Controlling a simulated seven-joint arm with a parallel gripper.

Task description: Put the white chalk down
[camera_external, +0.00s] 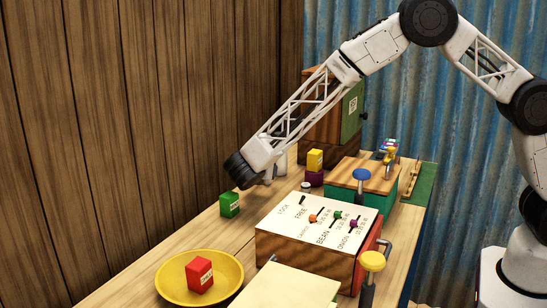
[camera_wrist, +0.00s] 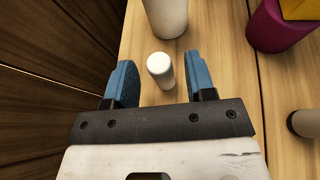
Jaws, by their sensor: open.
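The white chalk (camera_wrist: 160,72) is a short white cylinder on the wooden table in the wrist view. It appears to stand upright between the blue fingers of my gripper (camera_wrist: 161,84), with a gap on both sides. The gripper is open and holds nothing. In the external view my gripper (camera_external: 262,183) is low over the table beside the plank wall. I cannot make out the chalk there.
A larger white cylinder (camera_wrist: 167,16) stands just beyond the chalk. A purple block (camera_external: 315,178) carries a yellow block (camera_external: 315,160) to the right. A green block (camera_external: 229,205), a yellow bowl (camera_external: 172,284) holding a red block (camera_external: 199,275), and a slider box (camera_external: 290,222) stand nearer.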

